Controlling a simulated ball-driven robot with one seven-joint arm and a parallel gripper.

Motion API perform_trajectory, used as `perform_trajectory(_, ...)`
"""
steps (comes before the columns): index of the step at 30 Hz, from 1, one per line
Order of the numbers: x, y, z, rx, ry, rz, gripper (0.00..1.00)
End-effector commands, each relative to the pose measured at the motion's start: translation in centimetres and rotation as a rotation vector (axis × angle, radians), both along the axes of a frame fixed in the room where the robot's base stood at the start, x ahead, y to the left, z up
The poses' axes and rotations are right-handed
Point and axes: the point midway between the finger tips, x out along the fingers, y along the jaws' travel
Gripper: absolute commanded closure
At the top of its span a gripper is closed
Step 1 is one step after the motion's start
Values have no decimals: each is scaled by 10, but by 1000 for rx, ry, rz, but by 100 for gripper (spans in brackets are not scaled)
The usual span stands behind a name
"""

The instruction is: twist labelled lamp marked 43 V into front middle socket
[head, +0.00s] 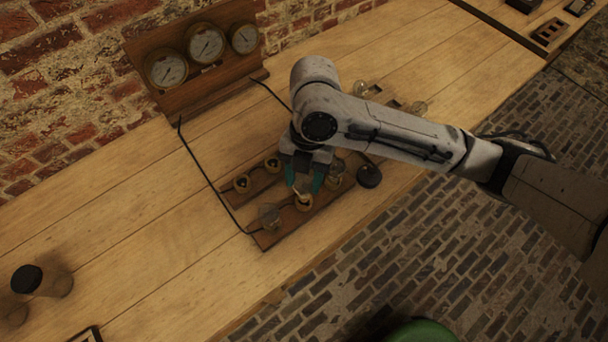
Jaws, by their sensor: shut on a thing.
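My gripper (304,182) points down over the wooden socket board (268,240), its green fingertips shut on a small pale lamp (302,189). The held lamp is mostly hidden between the fingers, and its label cannot be read. It is directly above the front middle socket (303,203), a round brass-coloured ring; whether it touches the socket I cannot tell. A glass lamp (268,214) stands at the front left place and another (336,172) at the front right. Two back-row sockets (242,183) (272,164) show; my gripper hides the area to their right.
A dark round knob-like object (368,176) sits right of the board. More lamps (361,88) (419,107) lie beyond my arm. A gauge panel (205,60) stands by the brick wall. The bench between is clear.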

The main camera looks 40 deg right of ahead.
Motion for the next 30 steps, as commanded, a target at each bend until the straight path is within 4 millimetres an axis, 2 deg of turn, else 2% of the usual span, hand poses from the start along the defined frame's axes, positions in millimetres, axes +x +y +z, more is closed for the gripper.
perform_trajectory(18, 0, 1, -11, 1, 1, 0, 89)
perform_trajectory(30, 0, 1, -11, 1, 1, 0, 89)
